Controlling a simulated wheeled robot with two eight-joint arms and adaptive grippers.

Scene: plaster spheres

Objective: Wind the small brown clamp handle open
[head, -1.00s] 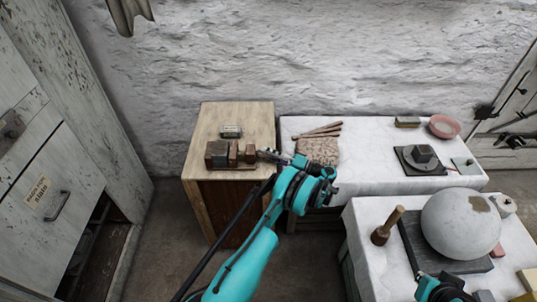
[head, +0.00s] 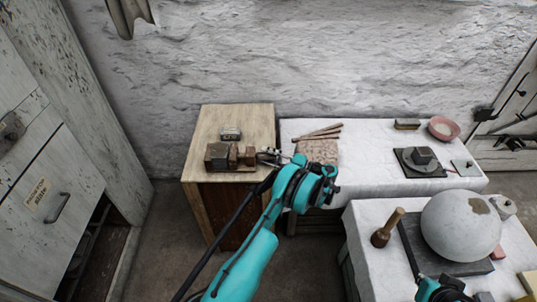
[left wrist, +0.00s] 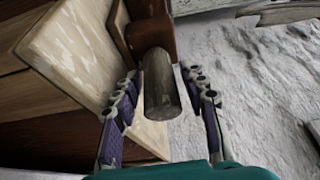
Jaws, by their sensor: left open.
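The clamp (head: 217,156), a row of brown blocks, sits on the wooden cabinet top near its front edge. In the left wrist view a short grey-brown cylinder, which looks like the clamp handle (left wrist: 160,95), sticks out from a reddish-brown block (left wrist: 152,38). My left gripper (left wrist: 161,82) is open, with one finger on each side of the handle and visible gaps between. In the head view my left gripper (head: 268,155) is at the clamp's right end, and the handle is too small to make out there. My right gripper's fingers are not visible.
A small metal-looking box (head: 231,134) stands behind the clamp on the cabinet (head: 245,115). A large plaster sphere (head: 460,225) rests on the nearer table.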

